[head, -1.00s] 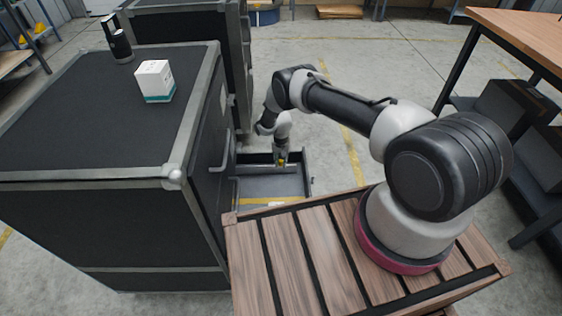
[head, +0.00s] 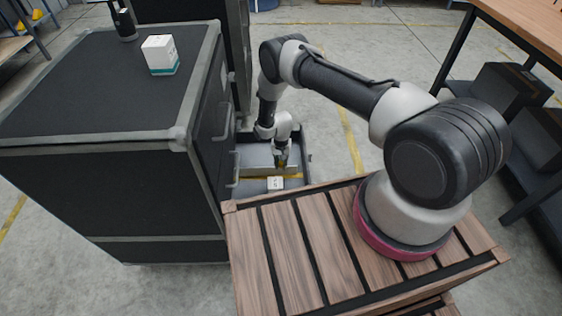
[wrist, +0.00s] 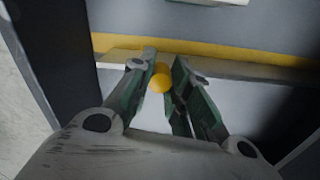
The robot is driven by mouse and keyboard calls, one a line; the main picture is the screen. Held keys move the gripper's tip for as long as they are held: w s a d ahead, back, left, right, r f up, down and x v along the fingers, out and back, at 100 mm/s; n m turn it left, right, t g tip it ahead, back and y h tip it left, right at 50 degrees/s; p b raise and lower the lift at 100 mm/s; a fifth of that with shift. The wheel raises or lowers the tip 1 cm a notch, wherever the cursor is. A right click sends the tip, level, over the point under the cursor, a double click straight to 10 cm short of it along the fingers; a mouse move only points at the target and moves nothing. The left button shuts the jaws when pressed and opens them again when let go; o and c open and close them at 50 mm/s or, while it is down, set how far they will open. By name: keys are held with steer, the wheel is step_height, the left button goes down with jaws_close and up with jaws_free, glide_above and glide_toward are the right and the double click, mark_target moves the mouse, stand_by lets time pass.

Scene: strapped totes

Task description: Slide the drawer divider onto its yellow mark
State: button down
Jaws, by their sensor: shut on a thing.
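The drawer divider (wrist: 235,70) is a pale strip across the open drawer (head: 308,158), with a yellow round knob (wrist: 160,79). My gripper (wrist: 160,88) is shut on this knob, one finger on each side. In the head view my gripper (head: 281,163) reaches down into the drawer, and the divider (head: 254,171) shows below it. The yellow mark (wrist: 215,50) is a stripe across the drawer floor, just beyond the divider's top edge in the wrist view. The wrist view does not show clearly whether the divider's foot touches the mark.
A small white box (head: 275,184) lies in the drawer beyond the mark, close to it. The drawer juts from a black case (head: 100,200), whose top carries a white and teal box (head: 160,55) and a dark object (head: 125,24).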

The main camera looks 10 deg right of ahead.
steer(key=shift+s+a, duration=0.1)
steer(key=shift+s, duration=0.35)
steer(key=c, duration=1.3)
jaws_free()
step_height(320, 180, up, 12)
